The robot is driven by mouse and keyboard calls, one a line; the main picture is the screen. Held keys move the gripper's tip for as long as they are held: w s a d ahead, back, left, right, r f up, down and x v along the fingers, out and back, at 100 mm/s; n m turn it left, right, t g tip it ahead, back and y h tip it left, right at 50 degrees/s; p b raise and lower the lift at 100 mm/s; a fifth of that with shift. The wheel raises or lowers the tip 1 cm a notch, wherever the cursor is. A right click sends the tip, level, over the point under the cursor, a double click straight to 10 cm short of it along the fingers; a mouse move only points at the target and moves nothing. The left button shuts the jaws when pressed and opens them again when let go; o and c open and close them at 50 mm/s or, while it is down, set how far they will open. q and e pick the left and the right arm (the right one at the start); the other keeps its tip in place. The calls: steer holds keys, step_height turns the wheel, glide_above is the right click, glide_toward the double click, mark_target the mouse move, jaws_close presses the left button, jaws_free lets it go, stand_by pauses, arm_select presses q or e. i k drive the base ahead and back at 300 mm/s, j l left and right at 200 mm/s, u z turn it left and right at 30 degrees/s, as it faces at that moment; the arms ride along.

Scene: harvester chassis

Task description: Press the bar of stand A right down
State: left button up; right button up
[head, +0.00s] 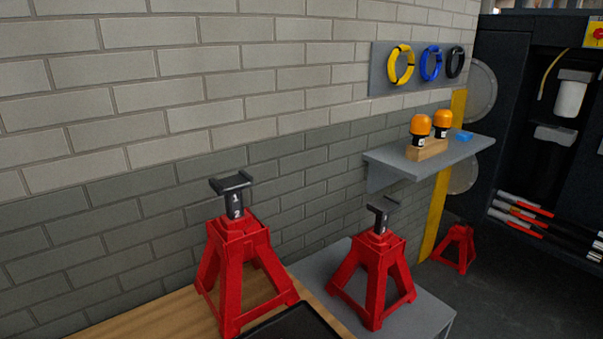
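A red stand (234,262) with a dark bar (234,203) raised out of its top is at the lower middle of the head view. The bar ends in a saddle and shows the marks 1 and 2. A second red stand (375,272) with a dark bar (381,220) is to its right. Its bar also sticks up, and its marks are too small to read. I see no letter on either stand, so I cannot tell which is stand A. Neither of my grippers is in view.
The stands are on a wooden top (150,318) and a grey top (428,310). A dark flat object (290,325) lies in front. A brick wall is behind. A grey shelf (385,160) holds two orange lamps (421,126). Another red stand (457,248) is on the floor.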

mark_target(382, 209)
steer(key=l+u, duration=0.4)
steer(key=i+l+u, duration=0.1)
steer(key=l+u, duration=0.65)
steer(key=k+l+u, duration=0.15)
steer(key=l+u, duration=0.25)
